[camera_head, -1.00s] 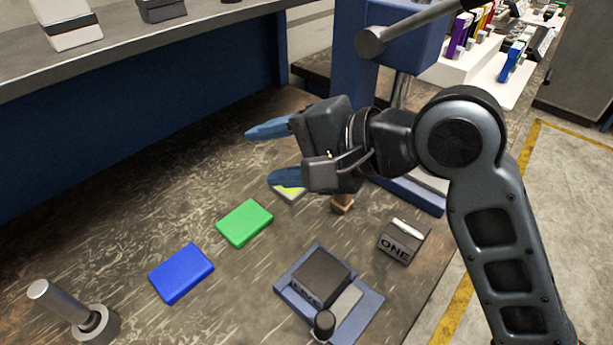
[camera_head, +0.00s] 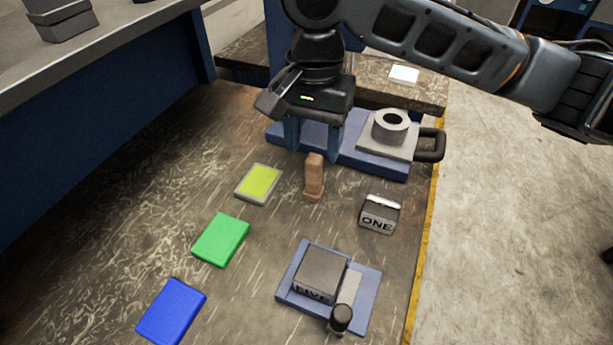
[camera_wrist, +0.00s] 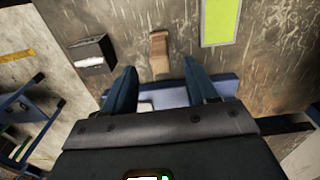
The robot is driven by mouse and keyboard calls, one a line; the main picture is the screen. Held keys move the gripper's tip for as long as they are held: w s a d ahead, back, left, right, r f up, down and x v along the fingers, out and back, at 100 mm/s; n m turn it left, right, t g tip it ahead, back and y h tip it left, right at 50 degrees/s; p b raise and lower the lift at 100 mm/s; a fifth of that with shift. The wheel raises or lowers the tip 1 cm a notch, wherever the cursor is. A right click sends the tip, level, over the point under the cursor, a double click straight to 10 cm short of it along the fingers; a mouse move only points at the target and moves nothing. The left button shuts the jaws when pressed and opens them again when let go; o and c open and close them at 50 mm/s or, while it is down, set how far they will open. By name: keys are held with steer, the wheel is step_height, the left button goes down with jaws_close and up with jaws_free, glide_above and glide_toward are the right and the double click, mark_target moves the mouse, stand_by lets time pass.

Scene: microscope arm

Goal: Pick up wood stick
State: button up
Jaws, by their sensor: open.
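The wood stick (camera_head: 314,178) is a small brown wooden piece on the worn table, in front of the blue base of a larger device. In the wrist view the wood stick (camera_wrist: 159,53) lies just beyond my fingertips, close to the gap between them. My gripper (camera_head: 309,145) points down over the blue base, behind the stick in the head view. Its two blue fingers are apart, with nothing between them; the open gripper (camera_wrist: 158,72) also shows in the wrist view.
A yellow-green pad (camera_head: 259,183), a green block (camera_head: 221,239) and a blue block (camera_head: 171,311) lie to the left. A box marked ONE (camera_head: 379,214) stands right of the stick. A blue tray (camera_head: 357,312) holds a box marked FIVE (camera_head: 320,274). The blue base (camera_head: 372,164) carries a grey ring (camera_head: 390,126).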

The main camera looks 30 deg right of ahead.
mark_target(314, 158)
steer(key=shift+w+d+f, duration=0.1)
steer(key=shift+f, duration=1.45)
steer(key=shift+d+f, duration=0.1)
steer(key=shift+f, duration=1.45)
steer(key=c, duration=1)
steer(key=shift+c, duration=0.3)
